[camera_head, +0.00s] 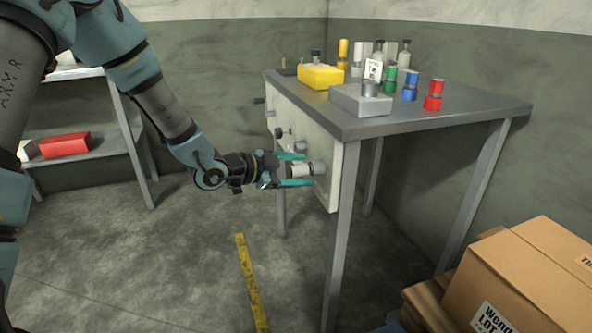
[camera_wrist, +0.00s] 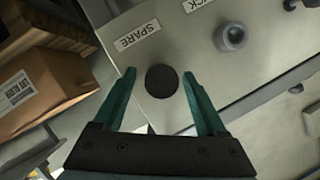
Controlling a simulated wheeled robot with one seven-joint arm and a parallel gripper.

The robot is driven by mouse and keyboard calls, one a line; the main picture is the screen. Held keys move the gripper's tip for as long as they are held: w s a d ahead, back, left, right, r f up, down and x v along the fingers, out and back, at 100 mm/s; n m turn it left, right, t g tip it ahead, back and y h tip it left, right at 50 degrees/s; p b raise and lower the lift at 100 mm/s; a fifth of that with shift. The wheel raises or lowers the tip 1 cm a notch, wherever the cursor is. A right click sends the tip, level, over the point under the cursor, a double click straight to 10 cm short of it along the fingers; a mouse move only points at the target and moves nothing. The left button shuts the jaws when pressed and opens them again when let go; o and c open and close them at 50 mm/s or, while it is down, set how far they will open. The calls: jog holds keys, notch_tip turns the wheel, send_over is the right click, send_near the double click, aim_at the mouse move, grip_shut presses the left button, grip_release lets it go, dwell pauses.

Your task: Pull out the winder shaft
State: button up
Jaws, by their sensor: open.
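A pale panel (camera_head: 333,181) on the side of the grey table carries several protruding shafts or knobs. In the wrist view a dark round end (camera_wrist: 161,81) lies between the fingers, with gaps visible on both sides. A label reading "SPARE" (camera_wrist: 138,35) is beside it. A grey round knob (camera_wrist: 230,36) stands farther right near a cut-off label ending in "CK". I cannot tell which one is the winder shaft.
The grey table (camera_head: 440,116) bears a yellow box (camera_head: 321,77), a grey block (camera_head: 360,101) and several coloured bottles. Cardboard boxes (camera_head: 525,280) stand at lower right. A shelf (camera_head: 99,151) with a red box is at left. The floor before the panel is clear.

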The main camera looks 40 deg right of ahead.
grip_shut()
dwell(0.4)
jog(key=shift+w+a, duration=0.2)
jog(key=shift+a, duration=0.3)
dwell(0.6)
jog(key=shift+w+a+p, duration=0.1)
jog(key=shift+w+a, duration=0.15)
jog(key=shift+a, duration=0.45)
jog(key=shift+w+a+p, duration=0.15)
jog(key=shift+w+a, duration=0.1)
jog(key=shift+a, duration=0.4)
jog(key=shift+w+a+p, duration=0.1)
jog(key=shift+w+a, duration=0.15)
jog(key=shift+a, duration=0.45)
jog(key=shift+w+a, duration=0.3)
jog(key=shift+a, duration=0.4)
jog(key=shift+w+a, duration=0.25)
jog(key=shift+a, duration=0.45)
